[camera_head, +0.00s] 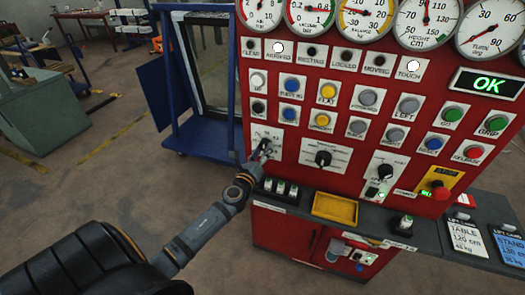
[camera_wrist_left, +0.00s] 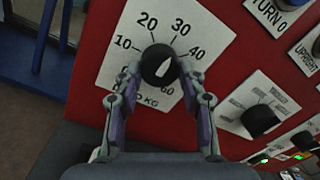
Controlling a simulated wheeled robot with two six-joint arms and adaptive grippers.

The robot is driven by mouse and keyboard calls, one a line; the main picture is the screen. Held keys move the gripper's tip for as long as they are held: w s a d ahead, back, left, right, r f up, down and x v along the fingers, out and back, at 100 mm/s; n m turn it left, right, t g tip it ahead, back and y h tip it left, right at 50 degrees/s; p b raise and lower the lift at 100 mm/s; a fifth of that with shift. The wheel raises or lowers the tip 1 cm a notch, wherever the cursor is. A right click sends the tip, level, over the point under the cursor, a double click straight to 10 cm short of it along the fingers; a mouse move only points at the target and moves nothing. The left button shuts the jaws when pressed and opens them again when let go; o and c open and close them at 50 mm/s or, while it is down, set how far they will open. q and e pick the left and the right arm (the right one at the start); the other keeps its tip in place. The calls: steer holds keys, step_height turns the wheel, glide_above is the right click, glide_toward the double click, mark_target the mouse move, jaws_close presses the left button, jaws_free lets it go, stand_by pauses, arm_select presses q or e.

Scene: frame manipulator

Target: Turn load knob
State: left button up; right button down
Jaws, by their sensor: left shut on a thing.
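The load knob (camera_wrist_left: 156,62) is a round black knob with a white pointer, on a white dial plate (camera_wrist_left: 121,62) marked 10, 20, 30, 40, 60 and KG. In the left wrist view the pointer slants up and right, roughly toward the 30 to 40 side; the exact value is hard to tell. My left gripper (camera_wrist_left: 157,80) is shut on the knob, one finger on each side of it. In the head view my left gripper (camera_head: 261,152) is at the lower left of the red panel and hides most of the knob. My right gripper is not in view.
The red panel (camera_head: 290,172) holds several lit buttons, gauges and another black knob (camera_head: 323,158) to the right. A green OK display (camera_head: 488,83) is at the upper right. A yellow tray (camera_head: 335,208) is on the ledge below. A blue frame (camera_head: 190,135) stands to the left.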

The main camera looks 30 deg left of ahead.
arm_select(q)
steer(key=shift+f, duration=0.2)
steer(key=o, duration=1.2)
steer(key=shift+r, duration=0.1)
steer(key=shift+c, duration=0.2)
steer(key=v, duration=1.2)
